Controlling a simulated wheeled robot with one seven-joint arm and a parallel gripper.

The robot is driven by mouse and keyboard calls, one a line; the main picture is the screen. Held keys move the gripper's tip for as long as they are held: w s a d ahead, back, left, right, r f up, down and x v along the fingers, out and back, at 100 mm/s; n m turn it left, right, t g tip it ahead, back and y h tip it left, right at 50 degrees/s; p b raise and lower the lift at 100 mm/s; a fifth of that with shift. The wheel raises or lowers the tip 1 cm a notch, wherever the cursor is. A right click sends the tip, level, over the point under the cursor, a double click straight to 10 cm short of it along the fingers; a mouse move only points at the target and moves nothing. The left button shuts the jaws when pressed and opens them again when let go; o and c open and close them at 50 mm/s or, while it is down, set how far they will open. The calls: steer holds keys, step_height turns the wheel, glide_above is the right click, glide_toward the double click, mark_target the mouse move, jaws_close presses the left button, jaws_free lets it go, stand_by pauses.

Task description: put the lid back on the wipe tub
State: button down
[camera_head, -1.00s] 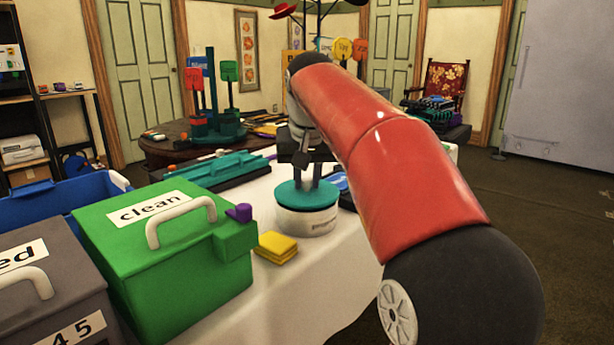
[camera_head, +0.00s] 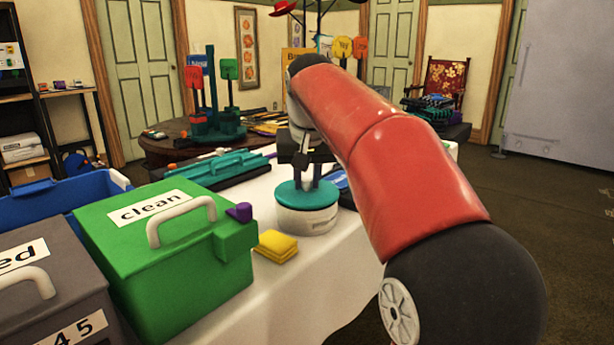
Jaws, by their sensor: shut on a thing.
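The wipe tub (camera_head: 308,220) is a round white tub with dark lettering, standing upright on the white-covered table. The teal lid (camera_head: 288,199) is on top of the tub and looks about level. My gripper (camera_head: 306,186) comes down from above with its fingers shut on the lid's middle part. The gripped part is small and partly hidden by the fingers. I cannot tell whether the lid is fully seated on the rim.
A yellow pad stack (camera_head: 276,245) lies left of the tub, beside a green "clean" box (camera_head: 170,260) with a purple piece (camera_head: 240,212). A teal tool on a dark tray (camera_head: 220,172) lies behind. A blue bin (camera_head: 50,200) and a grey box (camera_head: 50,290) stand left.

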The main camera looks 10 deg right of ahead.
stand_by(0.4)
steer(key=c, duration=0.7)
jaws_free()
steer(key=shift+r, duration=0.15)
steer(key=shift+r+p, duration=3.35)
steer(key=shift+p, duration=0.15)
jaws_close()
